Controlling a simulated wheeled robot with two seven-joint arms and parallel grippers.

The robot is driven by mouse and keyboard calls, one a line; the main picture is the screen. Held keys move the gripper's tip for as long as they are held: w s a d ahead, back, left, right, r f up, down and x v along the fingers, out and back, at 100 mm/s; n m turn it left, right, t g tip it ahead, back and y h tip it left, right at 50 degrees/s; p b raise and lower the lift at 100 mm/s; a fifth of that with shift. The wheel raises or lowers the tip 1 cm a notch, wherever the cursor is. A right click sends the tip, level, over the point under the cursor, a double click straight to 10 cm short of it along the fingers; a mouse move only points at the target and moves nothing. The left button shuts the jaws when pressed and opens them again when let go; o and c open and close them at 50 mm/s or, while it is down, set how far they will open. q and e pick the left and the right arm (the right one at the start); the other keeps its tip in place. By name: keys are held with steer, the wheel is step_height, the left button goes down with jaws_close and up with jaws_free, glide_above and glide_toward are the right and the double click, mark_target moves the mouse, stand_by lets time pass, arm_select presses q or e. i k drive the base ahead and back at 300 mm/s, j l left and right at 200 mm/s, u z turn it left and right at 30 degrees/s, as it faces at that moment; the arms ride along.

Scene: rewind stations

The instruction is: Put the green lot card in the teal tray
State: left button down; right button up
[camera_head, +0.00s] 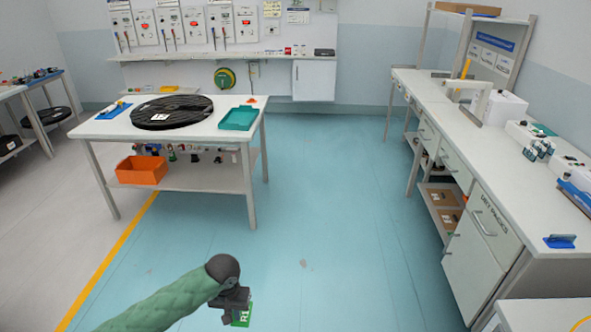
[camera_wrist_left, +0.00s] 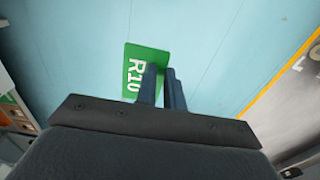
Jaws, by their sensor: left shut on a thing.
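The green lot card (camera_wrist_left: 146,62) carries white lettering that reads "R10" in the left wrist view. My left gripper (camera_wrist_left: 164,85) is shut on the card's edge. In the head view my left gripper (camera_head: 236,303) is low at the front, above the blue floor, with the green lot card (camera_head: 242,317) hanging below it. The teal tray (camera_head: 238,118) lies on the right part of the white table (camera_head: 98,128), well ahead of my gripper. The tray looks empty. My right gripper is not in view.
A black disc (camera_head: 172,111) with a white label lies left of the tray. An orange bin (camera_head: 141,170) stands on the table's lower shelf. A long workbench (camera_head: 440,112) runs along the right. The blue floor (camera_head: 330,220) between is clear.

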mark_target(240, 117)
steer(key=i+l, duration=0.1)
steer(key=i, duration=2.05)
steer(key=i+l, duration=0.15)
steer(key=i, duration=0.9)
